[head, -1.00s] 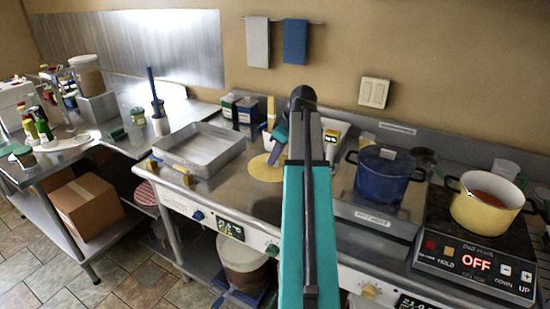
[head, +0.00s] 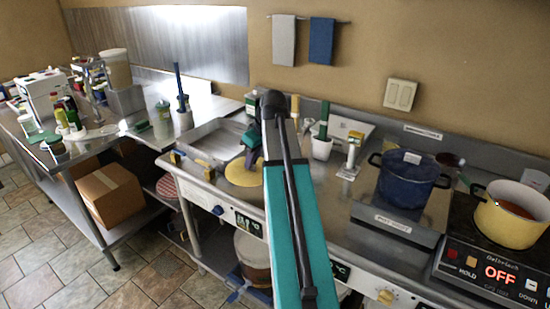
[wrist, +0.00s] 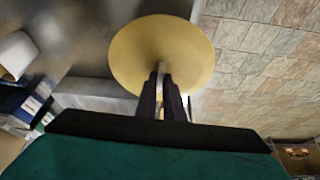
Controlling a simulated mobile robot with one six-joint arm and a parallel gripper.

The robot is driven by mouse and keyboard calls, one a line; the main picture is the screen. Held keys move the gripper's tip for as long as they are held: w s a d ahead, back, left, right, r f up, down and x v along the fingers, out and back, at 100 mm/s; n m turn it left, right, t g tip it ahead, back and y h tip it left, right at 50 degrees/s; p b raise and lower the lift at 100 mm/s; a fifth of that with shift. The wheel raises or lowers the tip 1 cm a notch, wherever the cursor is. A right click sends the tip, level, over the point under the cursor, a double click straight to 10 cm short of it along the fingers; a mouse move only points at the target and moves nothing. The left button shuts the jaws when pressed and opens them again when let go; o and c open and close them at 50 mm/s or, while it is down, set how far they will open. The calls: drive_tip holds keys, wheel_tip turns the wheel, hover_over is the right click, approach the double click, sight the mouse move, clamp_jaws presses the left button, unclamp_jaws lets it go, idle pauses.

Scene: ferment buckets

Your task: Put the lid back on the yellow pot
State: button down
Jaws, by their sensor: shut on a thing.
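The yellow pot (head: 512,216) stands uncovered on the black hob at the far right, with reddish-orange contents. My gripper (head: 251,155) is shut on the yellow lid (head: 243,174), a flat round disc. The lid is near the front right corner of the metal tray, far to the left of the pot. In the wrist view, the lid (wrist: 150,45) is beyond the dark fingers (wrist: 161,85), which close on its central knob. The fingertips are partly hidden in the head view.
A blue lidded pot (head: 408,180) stands between my arm and the yellow pot. The metal tray (head: 200,150) lies behind the lid. A white holder (head: 321,148) with a green-handled tool and a small stand (head: 350,160) are behind my arm.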

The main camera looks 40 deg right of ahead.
drive_tip(key=w+a+m, duration=0.1)
drive_tip(key=w+a, duration=0.2)
drive_tip(key=a, duration=1.4)
drive_tip(key=w+a+m, duration=0.1)
drive_tip(key=w+a, duration=0.3)
drive_tip(key=a, duration=1.3)
drive_tip(key=shift+w+h, duration=0.2)
drive_tip(key=shift+h, duration=0.2)
